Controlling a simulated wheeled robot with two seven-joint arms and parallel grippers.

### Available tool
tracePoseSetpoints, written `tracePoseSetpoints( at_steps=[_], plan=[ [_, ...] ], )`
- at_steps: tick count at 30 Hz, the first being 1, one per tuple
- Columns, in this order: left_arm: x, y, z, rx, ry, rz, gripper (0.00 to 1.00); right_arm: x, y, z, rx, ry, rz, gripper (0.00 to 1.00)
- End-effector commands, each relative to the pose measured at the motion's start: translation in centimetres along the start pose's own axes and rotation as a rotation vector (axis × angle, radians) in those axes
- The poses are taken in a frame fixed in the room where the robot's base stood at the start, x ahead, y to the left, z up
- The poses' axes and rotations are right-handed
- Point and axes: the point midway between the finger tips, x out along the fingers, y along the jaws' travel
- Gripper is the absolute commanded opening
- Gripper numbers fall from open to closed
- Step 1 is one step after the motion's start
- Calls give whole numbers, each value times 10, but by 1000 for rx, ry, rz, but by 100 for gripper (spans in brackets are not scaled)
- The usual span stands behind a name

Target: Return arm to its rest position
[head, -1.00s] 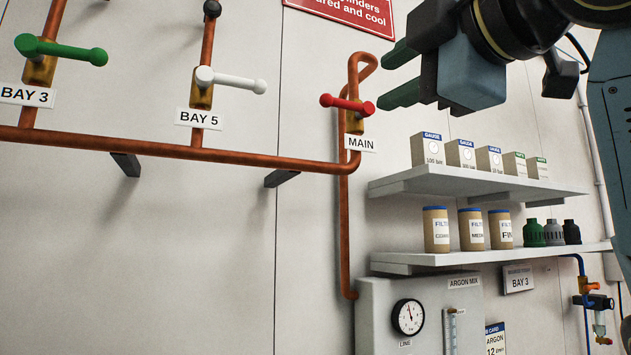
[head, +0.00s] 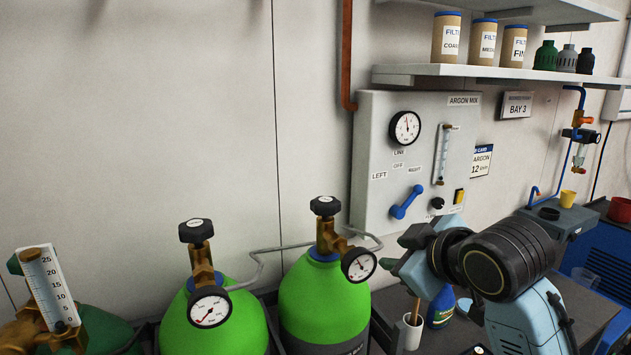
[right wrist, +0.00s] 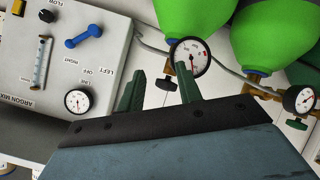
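My right arm reaches in from the lower right of the head view. Its gripper (head: 408,252) hangs in free space in front of the wall, below the blue selector lever (head: 407,202) in the picture. In the right wrist view the two green fingers of the gripper (right wrist: 160,80) stand apart with nothing held between them. A pressure gauge (right wrist: 188,56) shows beyond the fingertips. My left gripper is not in view.
Two bright green cylinders (head: 325,300) with gauges stand at bottom centre, left of the gripper. The argon panel (head: 370,140) is behind it. A bench (head: 590,305) with a white cup (head: 413,333) and a blue bottle (head: 441,308) lies near the arm.

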Motion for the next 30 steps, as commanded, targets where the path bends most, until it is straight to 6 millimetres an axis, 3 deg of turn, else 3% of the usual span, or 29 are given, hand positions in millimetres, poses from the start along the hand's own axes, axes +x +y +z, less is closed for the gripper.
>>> tracePoseSetpoints(
  at_steps=[1, 7, 11, 15, 21, 30],
  plan=[
    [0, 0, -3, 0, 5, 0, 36, 6, -18, 28, 52, -42, -25, 35],
    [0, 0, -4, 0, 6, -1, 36, 10, -82, 126, 247, -211, -77, 35],
    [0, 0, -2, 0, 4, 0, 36, -2, -124, 186, 365, -331, -94, 35],
    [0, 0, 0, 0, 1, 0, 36, -27, -167, 244, 478, -464, -101, 35],
    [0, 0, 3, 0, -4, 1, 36, -66, -210, 298, 582, -613, -94, 35],
    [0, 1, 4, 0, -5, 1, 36, -117, -253, 348, 677, -781, -74, 35]
  ],
)
